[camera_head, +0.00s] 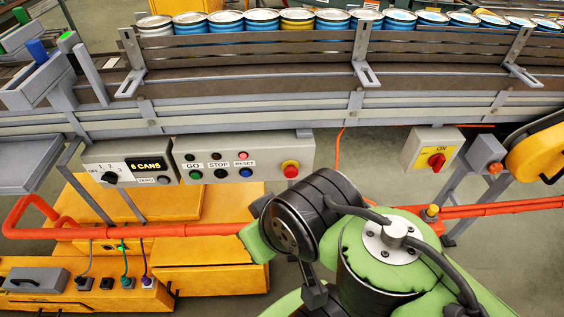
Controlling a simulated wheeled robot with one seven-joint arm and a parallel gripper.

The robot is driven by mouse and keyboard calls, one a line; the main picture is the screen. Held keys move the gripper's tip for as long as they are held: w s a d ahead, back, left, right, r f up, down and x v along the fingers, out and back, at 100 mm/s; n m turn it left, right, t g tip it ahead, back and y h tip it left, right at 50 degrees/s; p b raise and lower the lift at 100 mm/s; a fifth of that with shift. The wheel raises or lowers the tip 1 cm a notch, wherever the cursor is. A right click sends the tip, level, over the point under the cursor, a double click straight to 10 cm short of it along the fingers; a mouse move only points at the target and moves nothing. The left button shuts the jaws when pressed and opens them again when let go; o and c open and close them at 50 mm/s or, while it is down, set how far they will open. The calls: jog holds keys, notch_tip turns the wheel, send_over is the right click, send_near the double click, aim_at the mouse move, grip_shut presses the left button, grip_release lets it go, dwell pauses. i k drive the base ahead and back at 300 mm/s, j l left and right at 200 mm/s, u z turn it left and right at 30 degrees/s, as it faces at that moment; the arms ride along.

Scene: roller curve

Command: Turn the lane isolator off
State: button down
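The lane isolator looks to be the light grey box (418,146) hanging under the conveyor, right of centre. It has a yellow plate marked "ON" and a red rotary handle (436,160) in front of it. The handle's exact angle is too small to read surely. My green and black arm fills the lower middle, below and left of the box and apart from it in the picture. My gripper cannot be made out; no fingers show.
A control box (243,160) with GO, STOP and RESET buttons hangs left of the isolator. A selector panel (130,165) reads "6 CANS". Cans line the conveyor (250,75). An orange rail (160,230) crosses below; a yellow reel (537,150) stands at the right.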

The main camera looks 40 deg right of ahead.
aim_at(437, 161)
jog(key=z, duration=2.65)
jog(key=i+l+u, duration=0.15)
jog(key=i, duration=0.25)
jog(key=i+l+u, duration=0.15)
jog(key=i+l, duration=0.2)
